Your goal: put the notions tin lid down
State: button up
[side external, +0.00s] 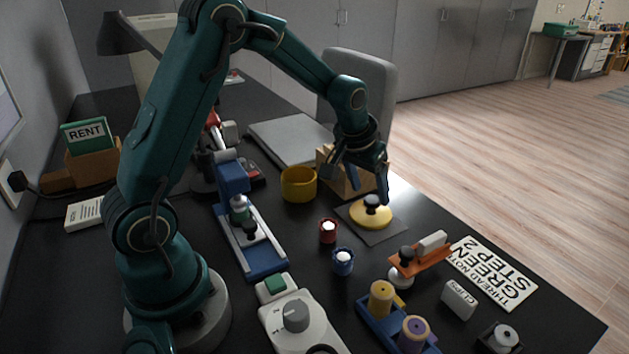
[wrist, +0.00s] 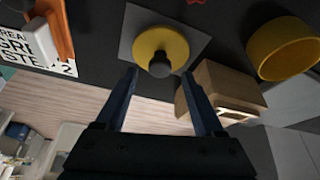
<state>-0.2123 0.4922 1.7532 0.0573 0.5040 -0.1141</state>
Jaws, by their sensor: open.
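The notions tin lid (side external: 370,215) is a yellow disc with a black knob, lying flat, knob up, on a dark grey square mat (side external: 385,234). The lid also shows in the wrist view (wrist: 161,42), with its knob (wrist: 160,66) between and just beyond my fingertips. My gripper (side external: 361,186) is open and empty, close above the lid; the wrist view shows its two blue fingers (wrist: 158,76) apart. The yellow round tin (side external: 298,184) stands open-topped to the left of the lid, and also at right in the wrist view (wrist: 284,50).
A wooden box (side external: 345,180) stands close behind the lid. Red (side external: 328,231) and blue (side external: 343,262) small pots stand in front. An orange-topped stand (side external: 420,260) and a "GREEN STEP 2" card (side external: 495,273) lie to the right, near the table edge.

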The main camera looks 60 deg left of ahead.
jog(key=v, duration=0.9)
jog(key=s+d+m, duration=0.1)
jog(key=s+d, duration=0.1)
jog(key=s, duration=0.4)
jog(key=s+d+m, duration=0.1)
jog(key=s+d, duration=0.2)
jog(key=s, duration=0.3)
jog(key=s+d+r+m+t+h, duration=0.1)
jog(key=s+d, duration=0.1)
jog(key=s, duration=0.4)
jog(key=shift+d, duration=0.35)
jog(key=shift+r, duration=0.1)
jog(key=shift+c, duration=0.5)
